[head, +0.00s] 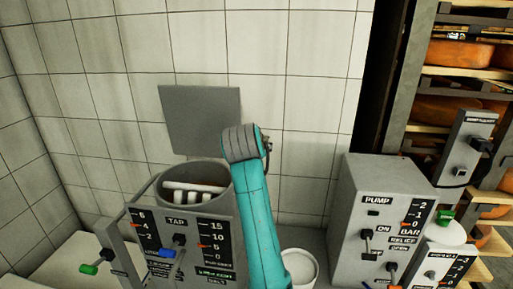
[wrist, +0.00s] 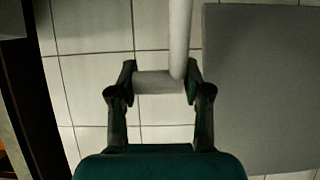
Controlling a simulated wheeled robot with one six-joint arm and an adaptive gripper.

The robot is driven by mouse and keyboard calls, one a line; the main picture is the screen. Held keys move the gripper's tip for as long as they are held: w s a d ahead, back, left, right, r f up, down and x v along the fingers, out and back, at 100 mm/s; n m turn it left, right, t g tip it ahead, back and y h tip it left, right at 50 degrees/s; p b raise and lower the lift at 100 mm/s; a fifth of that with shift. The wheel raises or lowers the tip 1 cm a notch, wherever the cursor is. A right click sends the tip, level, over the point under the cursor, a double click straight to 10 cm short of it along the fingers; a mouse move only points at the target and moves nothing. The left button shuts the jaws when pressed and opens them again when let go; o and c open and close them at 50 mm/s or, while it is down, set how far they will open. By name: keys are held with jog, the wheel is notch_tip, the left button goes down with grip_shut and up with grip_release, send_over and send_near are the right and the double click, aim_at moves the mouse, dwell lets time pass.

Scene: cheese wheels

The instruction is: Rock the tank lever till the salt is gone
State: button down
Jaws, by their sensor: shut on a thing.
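My gripper (wrist: 156,82) is closed around a pale grey horizontal grip (wrist: 155,83) in the wrist view. A pale upright rod (wrist: 180,35) meets the grip's right part; I take these to be the tank lever. In the head view my teal arm hides my gripper and the lever. The grey round tank (head: 196,172) stands open at the lower centre-left, with white bars (head: 195,188) inside. On its front is a black scale (head: 216,240) marked 15, 10, 5, 0, with an orange pointer near its lower half. No salt can be made out.
A pump box (head: 377,185) with small levers stands right of my arm. A white bucket (head: 300,266) is between them. A flat grey panel (head: 200,120) is on the tiled wall. Shelves of cheese wheels (head: 455,55) fill the right side. Green and blue-tipped levers project from the tank front.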

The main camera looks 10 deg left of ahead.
jog(key=shift+w+d, duration=0.15)
jog(key=shift+d, duration=0.2)
jog(key=c, duration=0.6)
grip_release()
jog(key=shift+w, duration=0.1)
jog(key=shift+o, duration=0.2)
jog(key=shift+a, duration=0.1)
jog(key=shift+s, duration=0.2)
jog(key=v, duration=1.1)
jog(key=shift+s+r, duration=0.2)
jog(key=shift+s, duration=0.1)
